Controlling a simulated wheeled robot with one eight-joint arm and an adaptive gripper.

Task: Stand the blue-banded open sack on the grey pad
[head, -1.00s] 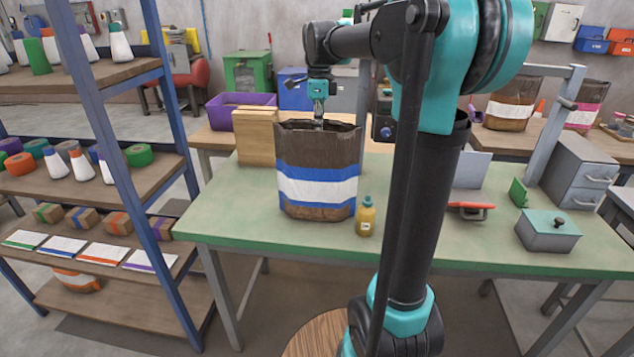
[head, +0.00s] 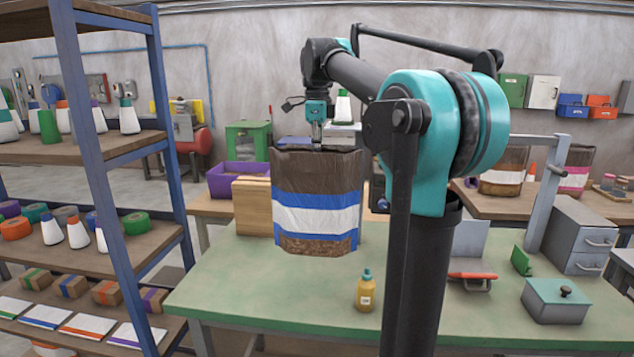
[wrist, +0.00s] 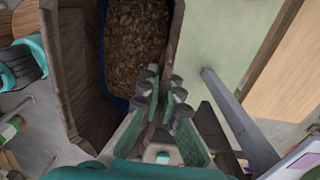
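The blue-banded sack (head: 316,205) is brown with a white band between blue stripes. It hangs upright in the head view, its bottom above the green table. My gripper (head: 317,138) is above its top edge and shut on the rim. In the wrist view the fingers (wrist: 160,108) pinch the sack's wall, and the open mouth shows brown pellets (wrist: 135,45) inside. I cannot pick out the grey pad with certainty in either view.
A yellow bottle (head: 365,290) stands on the green table (head: 270,300) below and right of the sack. A wooden block (head: 250,205) and purple bin (head: 238,178) are behind. A shelf rack (head: 90,160) stands left. A grey lidded box (head: 556,302) sits right.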

